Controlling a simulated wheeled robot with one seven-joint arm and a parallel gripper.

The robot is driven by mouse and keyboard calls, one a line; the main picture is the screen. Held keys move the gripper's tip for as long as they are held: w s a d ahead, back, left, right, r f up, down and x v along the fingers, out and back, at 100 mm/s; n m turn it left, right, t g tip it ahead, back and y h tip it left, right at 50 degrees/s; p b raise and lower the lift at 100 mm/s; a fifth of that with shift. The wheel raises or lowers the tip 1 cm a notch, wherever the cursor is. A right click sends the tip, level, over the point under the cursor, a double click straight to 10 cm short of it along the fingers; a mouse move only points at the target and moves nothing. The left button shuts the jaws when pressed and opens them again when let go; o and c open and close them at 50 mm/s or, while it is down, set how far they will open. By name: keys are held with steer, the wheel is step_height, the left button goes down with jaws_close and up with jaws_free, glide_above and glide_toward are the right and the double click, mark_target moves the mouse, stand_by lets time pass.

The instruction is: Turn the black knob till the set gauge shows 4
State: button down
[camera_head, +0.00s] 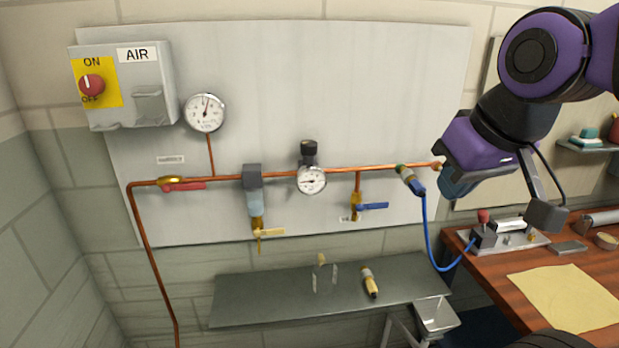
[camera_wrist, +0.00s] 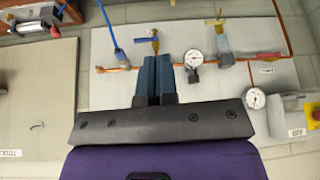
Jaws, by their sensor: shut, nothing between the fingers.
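The black knob (camera_head: 309,150) sits on top of a regulator on the copper pipe. The set gauge (camera_head: 312,180) is a small round white dial just below it; its needle seems to point left, but the numbers are too small to read. In the wrist view the scene is upside down, with the knob (camera_wrist: 193,76) below the gauge (camera_wrist: 194,60). My gripper (camera_head: 455,188) is right of the knob in the head view, apart from it. In the wrist view its blue fingers (camera_wrist: 154,60) are together and empty, left of the knob.
A larger gauge (camera_head: 205,112) and the AIR switch box (camera_head: 125,85) are at the upper left. A filter (camera_head: 254,195), a red-handled valve (camera_head: 185,185) and a blue-handled valve (camera_head: 370,206) share the pipe. A blue hose (camera_head: 427,230) hangs near my gripper. A grey shelf (camera_head: 240,300) lies below.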

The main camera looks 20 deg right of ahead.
steer(key=c, duration=1.8)
jaws_free()
steer(key=o, duration=0.4)
steer(key=shift+w, duration=0.15)
steer(key=o, duration=0.6)
steer(key=w, duration=0.1)
steer(key=w+d+t, duration=0.1)
steer(key=w, duration=0.1)
steer(key=shift+w+d+h, duration=0.15)
steer(key=shift+w+h, duration=0.05)
steer(key=shift+h, duration=0.1)
steer(key=w+d+f+n+t, duration=0.1)
steer(key=w+d+t, duration=0.15)
steer(key=w, duration=0.65)
steer(key=w+d+n+t, duration=0.1)
steer(key=w+t, duration=0.2)
steer(key=w, duration=0.6)
steer(key=n+t+y, duration=0.2)
steer(key=n+y, duration=0.4)
steer(key=y, duration=0.6)
glide_toward(316, 150)
steer(key=x, duration=1)
steer(key=shift+w+a, duration=0.15)
steer(key=shift+w, duration=0.1)
